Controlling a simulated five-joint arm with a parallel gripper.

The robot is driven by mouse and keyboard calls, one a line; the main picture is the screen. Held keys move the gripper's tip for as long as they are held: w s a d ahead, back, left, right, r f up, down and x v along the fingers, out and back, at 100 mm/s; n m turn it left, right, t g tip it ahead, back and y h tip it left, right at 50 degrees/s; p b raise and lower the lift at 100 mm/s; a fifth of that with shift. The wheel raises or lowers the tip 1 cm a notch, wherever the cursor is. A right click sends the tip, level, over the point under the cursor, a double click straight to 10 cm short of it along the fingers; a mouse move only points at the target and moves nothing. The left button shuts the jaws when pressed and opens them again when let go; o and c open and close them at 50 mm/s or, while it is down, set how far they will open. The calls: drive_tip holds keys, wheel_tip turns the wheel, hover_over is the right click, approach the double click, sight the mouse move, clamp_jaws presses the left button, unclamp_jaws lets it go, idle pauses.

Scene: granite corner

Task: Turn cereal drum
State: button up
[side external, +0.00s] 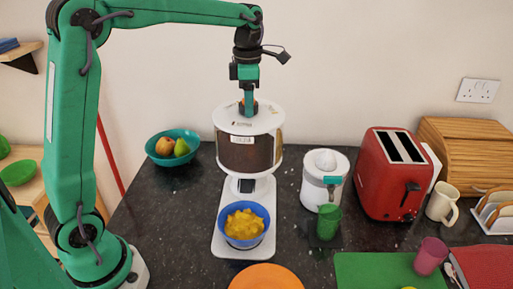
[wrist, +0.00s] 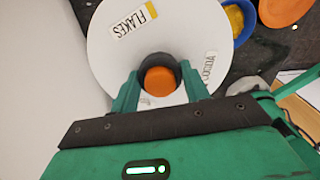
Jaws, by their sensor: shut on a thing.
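The cereal drum (side external: 248,153) is a dark see-through cylinder with a white lid (side external: 232,117), standing on a white stand (side external: 224,240). In the wrist view the lid (wrist: 105,60) carries a FLAKES label at upper left and another label, partly readable as COCOA, at right. My gripper (side external: 249,108) points straight down at the lid's centre. In the wrist view, my gripper (wrist: 160,75) is shut on the dark round knob with an orange top (wrist: 161,82), one finger on each side. A blue bowl (side external: 245,243) holding yellow flakes stands on the stand's foot below the drum.
A teal fruit bowl (side external: 172,160) is left of the drum. A white juicer (side external: 317,195), a green cup (side external: 328,222) and a red toaster (side external: 388,185) stand right. An orange plate (side external: 265,277) and green board (side external: 375,270) lie in front. Some counter is clear left of the stand.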

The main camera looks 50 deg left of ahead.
drive_tip(key=shift+r+n, duration=0.15)
drive_tip(key=shift+n, duration=0.55)
drive_tip(key=shift+a, duration=0.1)
drive_tip(key=o, duration=1.4)
drive_tip(key=shift+c, duration=0.2)
drive_tip(key=shift+r, duration=3.85)
drive_tip(key=shift+s, duration=0.15)
